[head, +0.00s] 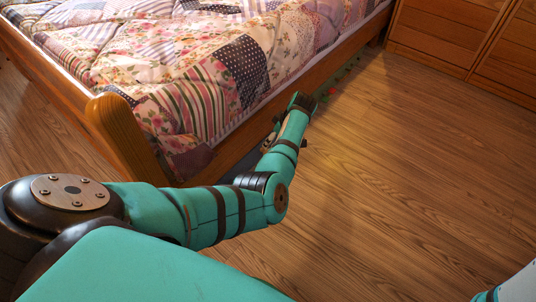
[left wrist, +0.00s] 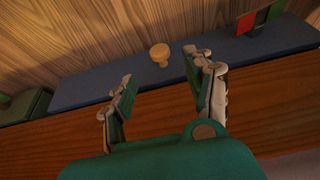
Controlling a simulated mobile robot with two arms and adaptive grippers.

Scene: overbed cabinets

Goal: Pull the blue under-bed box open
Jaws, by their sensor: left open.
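The blue under-bed box (left wrist: 95,88) shows in the left wrist view as a long dark blue strip between the bed's wooden side rail (left wrist: 270,103) and the floor. A round light-wood knob (left wrist: 160,54) stands out from it. My left gripper (left wrist: 159,65) is open and empty, its fingers pointing toward the knob, one to each side in the picture. I cannot tell how near the fingertips are to the knob. In the head view my left arm reaches along the bed's side and hides most of the box. My right gripper is out of view.
A green box (left wrist: 25,106) lies beside the blue one. A red, green and dark object (left wrist: 262,17) is at the other end. The patchwork-covered bed (head: 200,70) stands at left, wooden cabinets (head: 450,35) at the back right.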

